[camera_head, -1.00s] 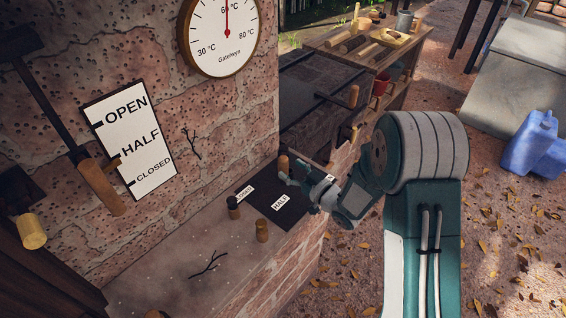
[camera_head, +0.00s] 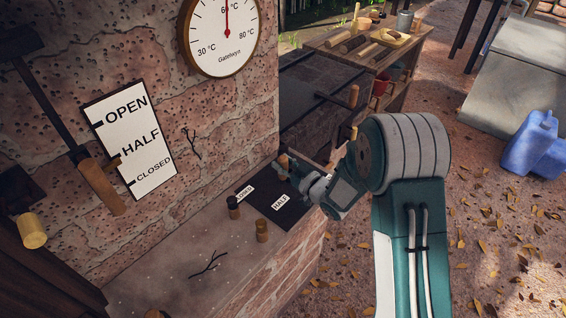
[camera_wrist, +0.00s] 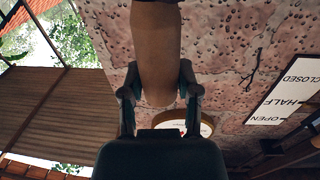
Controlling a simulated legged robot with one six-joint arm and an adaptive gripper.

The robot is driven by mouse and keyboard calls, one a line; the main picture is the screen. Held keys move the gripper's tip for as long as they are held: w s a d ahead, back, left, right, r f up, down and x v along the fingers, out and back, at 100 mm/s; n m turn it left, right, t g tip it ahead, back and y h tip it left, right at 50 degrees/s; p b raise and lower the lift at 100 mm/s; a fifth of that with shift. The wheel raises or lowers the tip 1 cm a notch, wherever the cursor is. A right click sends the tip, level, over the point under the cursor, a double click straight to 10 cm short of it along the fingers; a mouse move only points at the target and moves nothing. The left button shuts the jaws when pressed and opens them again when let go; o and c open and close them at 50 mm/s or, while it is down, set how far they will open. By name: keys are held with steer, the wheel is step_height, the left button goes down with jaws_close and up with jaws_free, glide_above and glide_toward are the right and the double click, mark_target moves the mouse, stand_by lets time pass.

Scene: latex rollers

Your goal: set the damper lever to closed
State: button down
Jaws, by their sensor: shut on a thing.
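My gripper (camera_head: 284,170) is shut on a wooden handle (camera_wrist: 155,50) above the black plate (camera_head: 262,216) on the brick ledge. In the wrist view the handle stands between both fingers (camera_wrist: 159,95). On the wall, a white sign (camera_head: 132,140) reads OPEN, HALF, CLOSED. Left of it hangs a dark lever with a wooden grip (camera_head: 100,187), near CLOSED. I cannot tell from labels alone which is the damper lever.
A round thermometer (camera_head: 222,35) hangs on the wall. A workbench (camera_head: 400,62) with tools stands behind, and a blue jug (camera_head: 535,145) is on the ground at right.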

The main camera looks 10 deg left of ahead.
steer(key=w+a+m+t+h, duration=0.1)
steer(key=a+m+t+h, duration=0.4)
steer(key=a, duration=0.3)
steer(key=shift+w+a+m+t+h, duration=0.3)
steer(key=shift+w+h, duration=0.05)
steer(key=shift+h, duration=0.45)
steer(key=shift+c, duration=1.5)
jaws_free()
steer(key=shift+a, duration=0.1)
steer(key=v, duration=0.7)
steer(key=shift+s, duration=0.2)
